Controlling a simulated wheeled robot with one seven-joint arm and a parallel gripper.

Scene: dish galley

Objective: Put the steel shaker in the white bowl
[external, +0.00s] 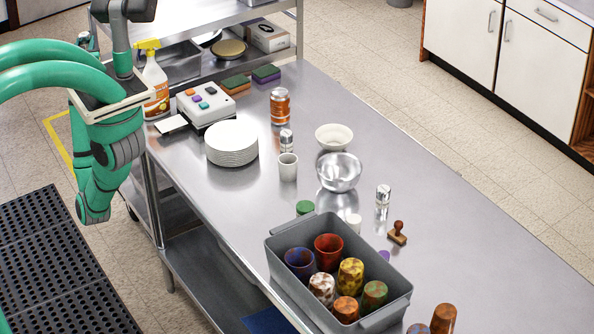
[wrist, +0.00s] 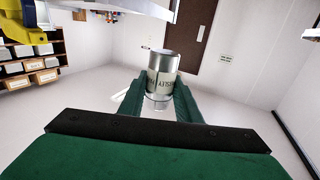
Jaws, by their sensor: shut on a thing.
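The white bowl (external: 333,136) is on the steel table in the external view, behind the steel bowl, and looks empty. My green arm is at the left of the external view, off the table. I cannot make out the fingers or the held shaker there.
The right side is clear.

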